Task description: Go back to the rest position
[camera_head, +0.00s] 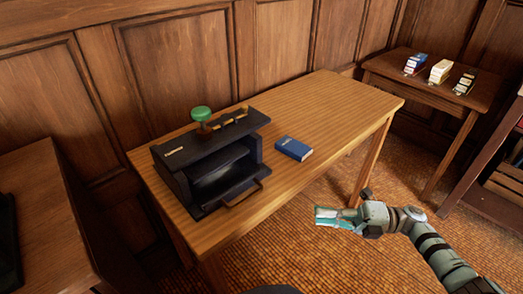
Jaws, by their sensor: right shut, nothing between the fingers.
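My right gripper (328,215) comes in from the lower right and is held out in front of the wooden table (335,95), with the carpet behind it in the picture. It is shut, with nothing between its fingers. My left gripper is not in view. On the table stands a black machine (212,160) with a green knob (201,114) on top and an open front. A small blue box or book (293,148) lies to the right of the machine, apart from my gripper.
A smaller side table (425,90) at the back right holds several small items in holders. A dark shelf (490,170) stands at the right edge. Another wooden surface (38,215) is at the left. Carpet (330,260) lies open in front of the table. Panelled walls close the back.

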